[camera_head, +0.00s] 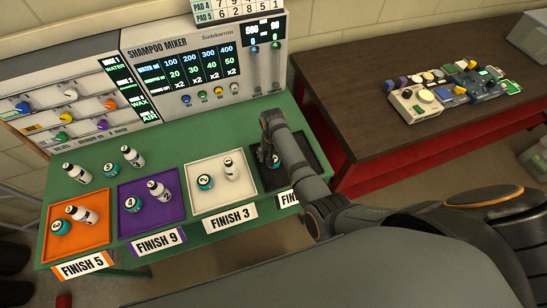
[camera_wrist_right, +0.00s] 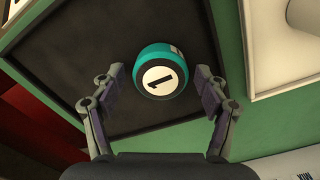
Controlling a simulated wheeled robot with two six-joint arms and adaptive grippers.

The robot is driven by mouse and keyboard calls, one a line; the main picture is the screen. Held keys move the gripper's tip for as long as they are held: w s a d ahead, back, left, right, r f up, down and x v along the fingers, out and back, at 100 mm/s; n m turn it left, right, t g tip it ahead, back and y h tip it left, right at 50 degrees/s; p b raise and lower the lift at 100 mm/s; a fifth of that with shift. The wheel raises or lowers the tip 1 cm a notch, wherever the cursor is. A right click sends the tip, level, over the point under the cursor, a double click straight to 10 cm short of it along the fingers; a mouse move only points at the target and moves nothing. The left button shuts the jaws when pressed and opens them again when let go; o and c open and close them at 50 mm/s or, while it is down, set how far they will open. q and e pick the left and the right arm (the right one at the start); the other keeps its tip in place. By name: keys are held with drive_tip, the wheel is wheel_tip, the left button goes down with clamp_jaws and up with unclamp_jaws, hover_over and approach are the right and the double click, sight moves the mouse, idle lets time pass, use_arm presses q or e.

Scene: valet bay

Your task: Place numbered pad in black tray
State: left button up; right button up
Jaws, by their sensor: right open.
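A teal and black round pad (camera_wrist_right: 165,62) with a white face numbered 1 is in the black tray (camera_wrist_right: 60,60) in the right wrist view. The black tray also shows in the head view (camera_head: 317,158), at the right end of the green table, partly hidden by my right arm. My right gripper (camera_wrist_right: 160,78) is open, with one finger on each side of the pad's near part. Gaps show between the fingers and the pad. In the head view my right gripper (camera_head: 270,152) is over the tray and mostly hides the pad. My left gripper is out of view.
Orange (camera_head: 107,233), purple (camera_head: 122,229) and white (camera_head: 217,203) trays stand left of the black one, each with a pad and a bottle. A loose pad (camera_head: 110,169) and bottles stand behind them. The shampoo mixer (camera_head: 160,70) stands behind. A brown table (camera_head: 370,145) is at right.

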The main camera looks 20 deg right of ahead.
drive_tip(key=shift+r+p, duration=0.35)
drive_tip(key=shift+r, duration=0.2)
use_arm(q)
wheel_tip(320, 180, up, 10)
drive_tip(key=p, duration=0.9)
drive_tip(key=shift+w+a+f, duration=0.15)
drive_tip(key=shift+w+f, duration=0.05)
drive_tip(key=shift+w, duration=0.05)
use_arm(e)
wheel_tip(320, 180, up, 12)
drive_tip(key=shift+f, duration=0.25)
